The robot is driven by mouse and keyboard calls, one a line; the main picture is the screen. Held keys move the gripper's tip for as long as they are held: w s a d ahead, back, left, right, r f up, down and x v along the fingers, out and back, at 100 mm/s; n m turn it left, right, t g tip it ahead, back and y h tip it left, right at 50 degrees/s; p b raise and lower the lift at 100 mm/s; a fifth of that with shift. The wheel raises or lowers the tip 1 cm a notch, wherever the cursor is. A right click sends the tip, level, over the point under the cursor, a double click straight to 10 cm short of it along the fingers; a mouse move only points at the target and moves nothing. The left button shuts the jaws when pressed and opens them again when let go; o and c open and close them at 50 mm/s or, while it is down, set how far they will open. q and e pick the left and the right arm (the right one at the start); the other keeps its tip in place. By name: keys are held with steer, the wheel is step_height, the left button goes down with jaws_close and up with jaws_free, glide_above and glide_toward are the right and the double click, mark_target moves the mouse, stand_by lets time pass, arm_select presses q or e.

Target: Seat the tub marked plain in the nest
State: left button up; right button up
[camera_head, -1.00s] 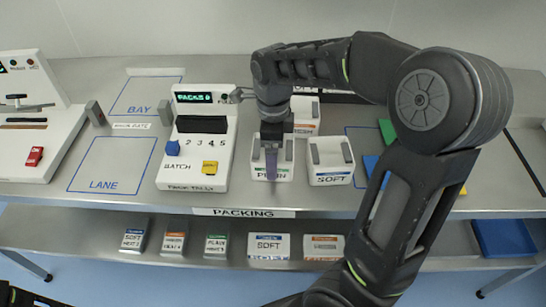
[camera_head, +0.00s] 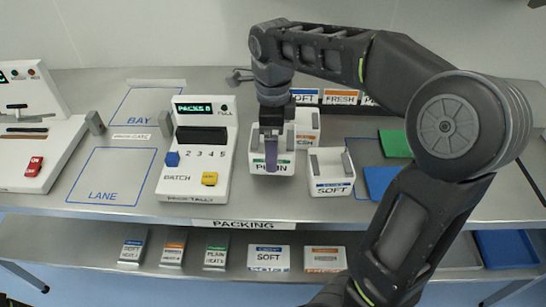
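The tub marked plain (camera_head: 285,166) is white with a green-striped label, at the middle of the bench. My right gripper (camera_head: 271,165) reaches down over it, its fingers overlapping the tub's middle and hiding part of the label. The tub stands higher in the picture than the soft tub beside it and appears held and lifted; the exact finger contact is hidden. A white tub marked soft (camera_head: 332,186) is to its right, and an orange-labelled tub (camera_head: 307,140) is just behind. I cannot tell which thing is the nest. My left gripper is not in view.
The pack tally machine (camera_head: 187,186) stands close left, with outlined BAY (camera_head: 145,105) and LANE (camera_head: 112,175) areas clear beyond it. Green (camera_head: 396,143) and blue (camera_head: 381,180) pads lie right, partly behind my arm. Labelled packs (camera_head: 268,257) sit on the lower shelf.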

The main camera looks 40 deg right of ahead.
steer(key=shift+r, duration=1.6)
